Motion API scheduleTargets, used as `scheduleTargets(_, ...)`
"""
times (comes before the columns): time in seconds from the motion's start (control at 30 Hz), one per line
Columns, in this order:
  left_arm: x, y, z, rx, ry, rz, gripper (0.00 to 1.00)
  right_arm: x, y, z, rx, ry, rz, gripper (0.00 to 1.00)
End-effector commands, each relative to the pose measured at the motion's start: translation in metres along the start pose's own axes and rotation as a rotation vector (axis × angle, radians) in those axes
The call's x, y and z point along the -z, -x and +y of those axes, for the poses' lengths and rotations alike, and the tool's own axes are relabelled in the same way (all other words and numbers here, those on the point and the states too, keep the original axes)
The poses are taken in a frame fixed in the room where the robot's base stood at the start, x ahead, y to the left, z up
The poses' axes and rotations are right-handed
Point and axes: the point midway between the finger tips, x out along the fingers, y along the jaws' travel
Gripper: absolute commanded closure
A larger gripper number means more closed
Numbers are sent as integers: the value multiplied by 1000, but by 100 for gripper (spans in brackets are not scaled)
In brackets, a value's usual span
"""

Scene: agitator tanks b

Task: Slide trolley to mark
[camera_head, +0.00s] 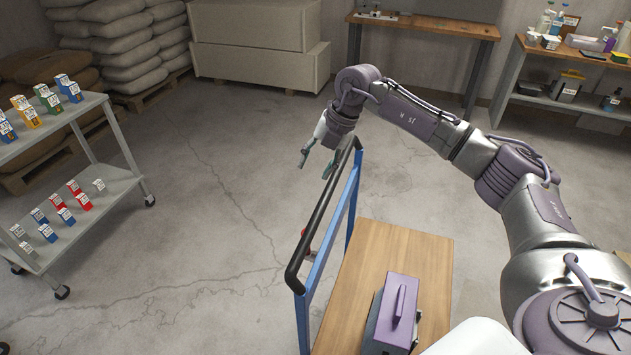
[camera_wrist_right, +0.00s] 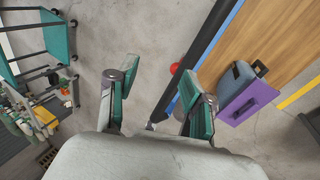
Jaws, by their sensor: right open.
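The trolley has a wooden deck (camera_head: 395,250), a blue frame (camera_head: 325,252) and a black push handle (camera_head: 311,225) at its left end. The deck (camera_wrist_right: 262,35) and handle (camera_wrist_right: 203,45) also show in the wrist view. My right gripper (camera_head: 316,164) is open and empty near the handle's far end. In the wrist view, the handle's lower end lies between the open fingers (camera_wrist_right: 163,98), closer to the right one; I cannot tell if they touch. A yellow stripe (camera_wrist_right: 300,92) shows on the floor beyond the deck. My left gripper is out of view.
A purple-lidded toolbox (camera_head: 396,312) sits on the deck. A grey shelf cart (camera_head: 85,205) with small boxes stands left. Sacks (camera_head: 128,45), a pale crate (camera_head: 258,45), a workbench (camera_head: 430,24) and a shelf (camera_head: 560,95) line the back. The floor left of the trolley is clear.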

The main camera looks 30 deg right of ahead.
Motion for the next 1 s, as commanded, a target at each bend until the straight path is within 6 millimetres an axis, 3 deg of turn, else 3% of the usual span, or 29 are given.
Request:
scheduleTargets(0.03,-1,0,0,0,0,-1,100,-16,17,-17,69,-41,-41,49)
scheduleTargets(0.1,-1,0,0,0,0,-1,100,-27,30,-34,137,-84,-72,49)
scheduleTargets(0.27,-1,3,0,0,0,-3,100,-34,34,-47,186,-115,-92,49)
scheduleTargets(0.47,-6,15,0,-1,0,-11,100,-35,4,-52,187,-114,-87,49)
scheduleTargets(0.8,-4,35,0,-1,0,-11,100,-40,-66,-64,184,-111,-87,49)
scheduleTargets(1.0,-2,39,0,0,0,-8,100,-42,-90,-68,181,-110,-88,49)
